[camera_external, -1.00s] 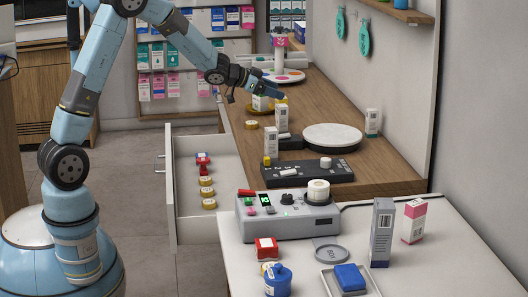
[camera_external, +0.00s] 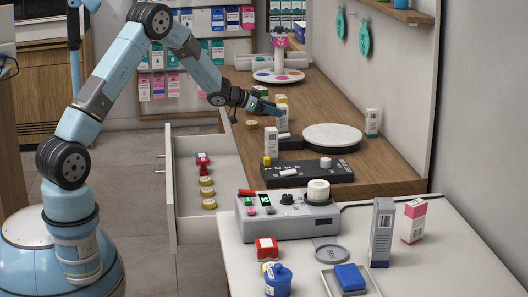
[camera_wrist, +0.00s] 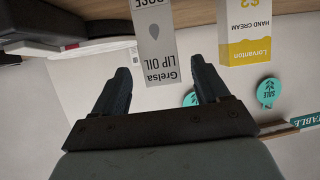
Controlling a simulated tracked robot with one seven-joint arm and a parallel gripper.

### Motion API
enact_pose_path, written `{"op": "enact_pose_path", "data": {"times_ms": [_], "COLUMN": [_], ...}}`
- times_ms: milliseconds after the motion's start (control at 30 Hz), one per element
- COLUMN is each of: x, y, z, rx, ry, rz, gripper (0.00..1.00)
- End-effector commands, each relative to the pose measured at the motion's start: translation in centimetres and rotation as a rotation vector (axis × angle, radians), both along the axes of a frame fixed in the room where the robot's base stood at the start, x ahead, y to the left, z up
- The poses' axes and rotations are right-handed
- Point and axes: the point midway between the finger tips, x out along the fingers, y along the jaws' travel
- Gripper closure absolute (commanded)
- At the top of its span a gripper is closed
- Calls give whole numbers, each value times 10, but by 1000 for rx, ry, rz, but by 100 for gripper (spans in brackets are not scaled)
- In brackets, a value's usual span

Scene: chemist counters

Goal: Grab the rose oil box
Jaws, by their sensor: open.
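The rose lip oil box (camera_wrist: 158,44) is pale with grey lettering. It hangs upside down in the tilted wrist view, seen between and beyond my two fingers. My gripper (camera_wrist: 163,72) is open and empty, with a finger on each side of the box in the picture. How deep the gap is cannot be told.
A round white plate (camera_external: 333,136) and a dark panel (camera_external: 306,173) are nearby. An open drawer (camera_external: 188,210) holds gold-topped tins.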

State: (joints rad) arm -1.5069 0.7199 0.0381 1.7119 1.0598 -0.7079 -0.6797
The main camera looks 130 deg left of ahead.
Motion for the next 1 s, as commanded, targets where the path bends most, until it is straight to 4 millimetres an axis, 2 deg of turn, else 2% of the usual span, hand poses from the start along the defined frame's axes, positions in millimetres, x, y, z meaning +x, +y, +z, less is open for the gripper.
{"op": "enact_pose_path", "data": {"times_ms": [267, 600, 900, 1000], "x": [10, 33, 35, 35], "y": [12, 42, 45, 45], "z": [-8, -25, -26, -26], "rx": [0, -1, 0, 0], "ry": [0, -1, 0, 0], "rz": [0, 0, 1, 1], "gripper": [26, 26, 26, 34]}}
